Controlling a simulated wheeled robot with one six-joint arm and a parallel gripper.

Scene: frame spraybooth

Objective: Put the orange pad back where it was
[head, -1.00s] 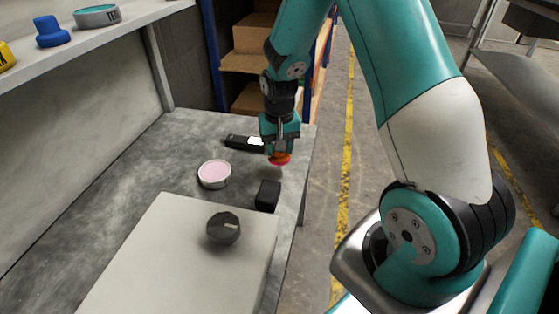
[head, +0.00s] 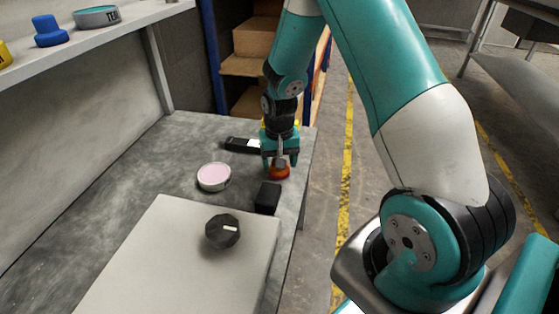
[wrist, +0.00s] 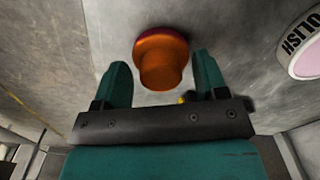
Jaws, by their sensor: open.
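The orange pad (head: 279,173) stands on the grey bench near its right edge, right of the pink-topped tin. It also shows in the wrist view (wrist: 160,58), with a rounded orange part towards me and a wider reddish disc behind it. My gripper (head: 280,160) is directly over the pad, pointing down. In the wrist view my gripper (wrist: 161,78) is open, one finger on each side of the pad, with gaps showing between fingers and pad. The pad's underside is hidden.
A pink-topped tin (head: 214,177) reading "POLISH" (wrist: 305,50) in the wrist view stands left of the pad. A black block (head: 268,197) is in front, and a dark tool (head: 242,145) lies behind. A light box (head: 165,260) bears a dark knob (head: 222,231). Bench left is clear.

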